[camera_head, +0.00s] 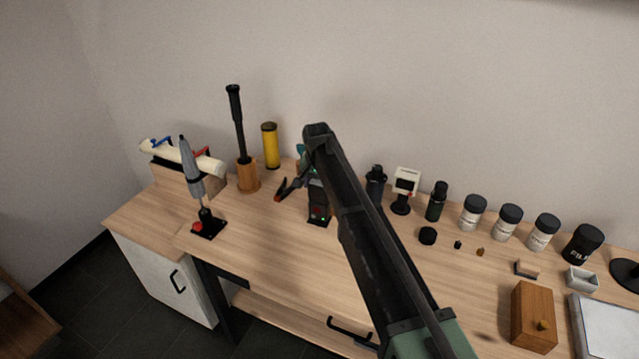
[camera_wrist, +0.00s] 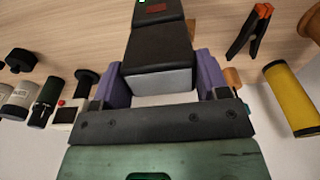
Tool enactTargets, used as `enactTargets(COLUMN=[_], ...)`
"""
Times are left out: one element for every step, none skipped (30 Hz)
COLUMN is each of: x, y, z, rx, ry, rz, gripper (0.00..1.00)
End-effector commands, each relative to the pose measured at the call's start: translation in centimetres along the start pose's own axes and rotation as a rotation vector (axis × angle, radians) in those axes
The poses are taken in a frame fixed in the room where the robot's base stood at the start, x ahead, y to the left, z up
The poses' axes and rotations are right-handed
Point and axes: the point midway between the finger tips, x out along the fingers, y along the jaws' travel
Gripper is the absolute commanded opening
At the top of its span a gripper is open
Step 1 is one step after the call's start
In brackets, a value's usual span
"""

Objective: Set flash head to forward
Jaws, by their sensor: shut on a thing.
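The flash is a dark unit standing on the wooden table. In the head view, its lower body (camera_head: 319,208) shows just left of my arm, with small red and green marks. Its upper part is hidden behind my arm. In the wrist view, the black flash head (camera_wrist: 158,48) ends in a pale panel (camera_wrist: 158,82) that faces my gripper. My gripper (camera_wrist: 162,72) is shut on the head, with one purple finger on each side. The exact tilt of the head on the body cannot be told.
A clamp (camera_head: 290,187), a yellow cylinder (camera_head: 271,146) and a wooden cup (camera_head: 248,177) stand left of the flash. A dark canister (camera_head: 375,183) and a small cream device (camera_head: 405,184) stand close on the right.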

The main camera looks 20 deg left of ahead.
Motion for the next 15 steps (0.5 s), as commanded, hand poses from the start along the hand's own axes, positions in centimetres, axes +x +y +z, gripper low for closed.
enactTargets(x=[0.1,0.1,0.1,0.1,0.2,0.2,0.3,0.4,0.5,0.5,0.6,0.7,0.8,0.9,1.0], y=[0.1,0.1,0.1,0.1,0.2,0.2,0.2,0.2,0.2,0.2,0.2,0.2,0.2,0.2,0.2], z=[0.5,0.6,0.8,0.9,1.1,1.3,1.4,1.6,1.9,2.0,2.2,2.4,2.6,2.8,3.0], rx=[-0.001,-0.001,-0.002,-0.002,-0.002,-0.001,-0.002,-0.002,-0.003,-0.002,-0.003,-0.002,-0.002,-0.003,-0.003], ry=[0.025,0.044,0.071,0.093,0.115,0.149,0.175,0.201,0.238,0.267,0.294,0.332,0.362,0.390,0.428], rz=[0.001,0.001,0.001,0.001,0.001,0.001,0.001,0.001,0.001,0.001,0.001,0.001,0.001,0.001,0.001], gripper=[0.44,0.44,0.44,0.44,0.44,0.44,0.44,0.44,0.44,0.44,0.44,0.44,0.44,0.44,0.44])
